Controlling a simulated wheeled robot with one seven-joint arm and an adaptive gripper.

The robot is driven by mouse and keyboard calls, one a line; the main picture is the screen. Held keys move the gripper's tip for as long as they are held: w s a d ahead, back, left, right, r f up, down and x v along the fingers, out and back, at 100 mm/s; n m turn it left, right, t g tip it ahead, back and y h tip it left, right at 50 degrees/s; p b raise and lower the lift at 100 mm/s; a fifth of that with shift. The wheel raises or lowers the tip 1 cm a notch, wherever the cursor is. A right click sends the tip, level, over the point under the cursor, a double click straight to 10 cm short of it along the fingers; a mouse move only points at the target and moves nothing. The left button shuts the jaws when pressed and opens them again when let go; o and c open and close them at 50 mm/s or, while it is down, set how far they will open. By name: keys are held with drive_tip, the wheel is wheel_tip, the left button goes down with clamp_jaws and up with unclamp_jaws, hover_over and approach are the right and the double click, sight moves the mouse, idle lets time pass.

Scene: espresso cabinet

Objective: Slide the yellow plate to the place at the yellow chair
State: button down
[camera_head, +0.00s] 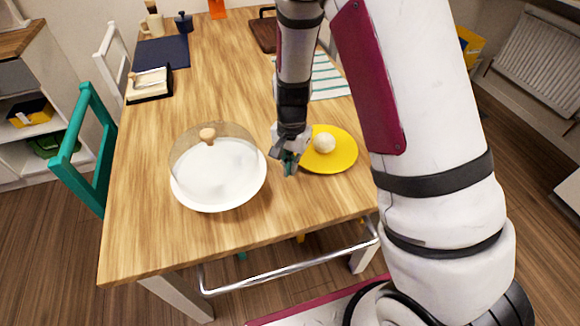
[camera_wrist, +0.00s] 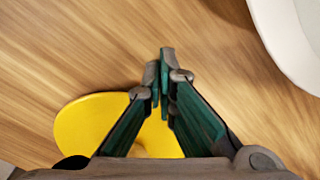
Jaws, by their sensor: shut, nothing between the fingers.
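The yellow plate (camera_head: 345,158) lies flat on the wooden table near its front right edge, with a pale round object (camera_head: 324,142) on it. My gripper (camera_head: 288,168) is pointed down just left of the plate, its fingers shut with nothing between them. In the wrist view the closed fingertips (camera_wrist: 160,75) are over bare wood, and the plate (camera_wrist: 85,125) shows behind and left of the fingers, partly hidden by them. I cannot tell whether the fingers touch the plate. A small yellow piece (camera_head: 300,238) shows below the table's front edge; I cannot tell if it is the yellow chair.
A white dish under a clear dome (camera_head: 218,180) stands left of my gripper; its rim (camera_wrist: 285,50) shows in the wrist view. A striped mat (camera_head: 328,80) lies behind the plate. A teal chair (camera_head: 85,150) stands left. The table's middle is clear.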

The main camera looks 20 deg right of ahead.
drive_tip(key=w+d+b, duration=0.2)
drive_tip(key=w+d, duration=0.6)
drive_tip(key=shift+w+d+f+b, duration=0.1)
drive_tip(key=shift+w+d+b, duration=0.15)
drive_tip(key=shift+d+b, duration=0.1)
drive_tip(key=shift+s, duration=0.1)
drive_tip(key=shift+s+a, duration=0.1)
drive_tip(key=shift+a, duration=0.05)
idle(0.6)
